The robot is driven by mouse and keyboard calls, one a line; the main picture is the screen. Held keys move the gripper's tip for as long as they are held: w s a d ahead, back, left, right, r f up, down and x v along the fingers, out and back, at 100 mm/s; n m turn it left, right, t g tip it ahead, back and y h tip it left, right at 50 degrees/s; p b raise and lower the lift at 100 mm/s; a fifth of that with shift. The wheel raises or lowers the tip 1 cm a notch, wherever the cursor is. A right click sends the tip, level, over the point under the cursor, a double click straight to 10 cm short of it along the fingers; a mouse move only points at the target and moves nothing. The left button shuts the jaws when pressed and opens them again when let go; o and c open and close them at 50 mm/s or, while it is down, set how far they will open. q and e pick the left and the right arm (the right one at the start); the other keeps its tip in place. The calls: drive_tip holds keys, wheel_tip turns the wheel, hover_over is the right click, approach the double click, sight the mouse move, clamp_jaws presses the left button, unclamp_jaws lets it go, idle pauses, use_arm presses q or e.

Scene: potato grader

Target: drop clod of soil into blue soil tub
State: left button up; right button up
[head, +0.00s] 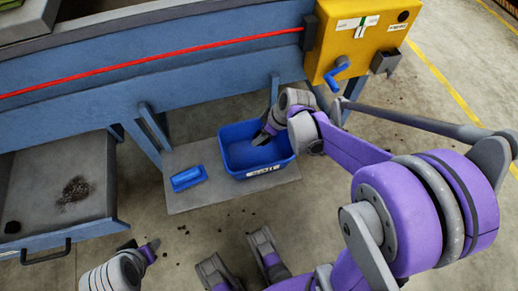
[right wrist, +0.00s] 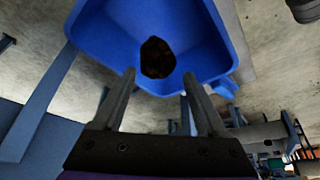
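The blue soil tub (head: 280,164) stands on a grey board on the floor, with a white label on its front. My right gripper (head: 264,134) reaches down into it from above. In the right wrist view the dark brown clod of soil (right wrist: 157,58) shows against the inside of the tub (right wrist: 205,38), just beyond the fingertips. The two fingers stand apart with gaps on both sides of the clod; I cannot tell whether it rests on the tub's bottom. My left gripper (head: 139,246) is at the lower left, empty, its fingers apart.
A blue scoop-like object (head: 188,178) lies on the grey board (head: 200,203) left of the tub. An open drawer (head: 35,172) holds loose soil (head: 75,191) and a dark lump (head: 12,227). A yellow box with a blue crank (head: 352,45) and the blue machine frame stand behind. Crumbs dot the floor.

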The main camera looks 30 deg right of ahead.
drive_tip(key=shift+o, duration=1.4)
drive_tip(key=p+v, duration=0.3)
drive_tip(key=v, duration=0.7)
drive_tip(key=shift+r, duration=0.4)
drive_tip(key=shift+d, duration=0.15)
